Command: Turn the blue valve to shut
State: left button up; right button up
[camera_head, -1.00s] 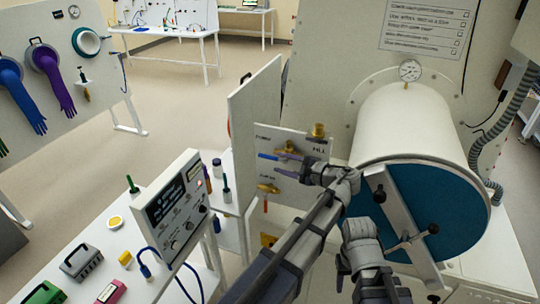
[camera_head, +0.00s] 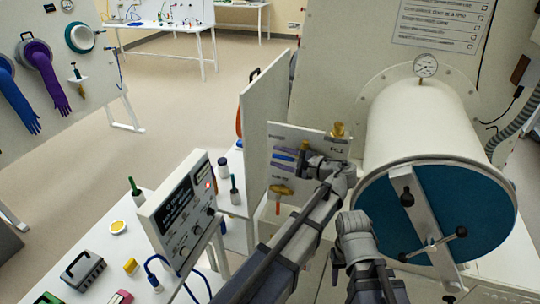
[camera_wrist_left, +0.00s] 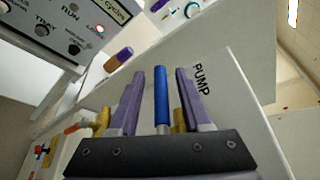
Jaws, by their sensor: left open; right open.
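The blue valve handle (camera_head: 284,157) lies roughly level on a pale upright panel (camera_head: 328,152) in the head view. In the left wrist view the blue handle (camera_wrist_left: 161,96) runs lengthwise between the two purple-grey fingers of my left gripper (camera_wrist_left: 160,98). A gap shows on each side of it, so the gripper is open around it. Brass of the valve (camera_wrist_left: 180,118) shows behind the fingers. In the head view my left gripper (camera_head: 287,159) covers part of the valve. My right gripper (camera_head: 339,262) is open, low and away from the panel; its fingers are hard to make out.
Below the blue handle is a second brass valve (camera_head: 281,190) with an orange-red handle (camera_head: 278,208). A large white cylinder (camera_head: 420,125) with a blue door (camera_head: 440,215) and crossbar stands to the right. A control box (camera_head: 180,212) stands left.

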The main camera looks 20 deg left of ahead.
pick_arm(q)
jog(key=shift+a, duration=0.1)
jog(key=shift+d, duration=0.3)
jog(key=shift+a, duration=0.2)
jog(key=c, duration=0.4)
grip_shut()
jog(key=shift+d, duration=0.1)
dwell(0.4)
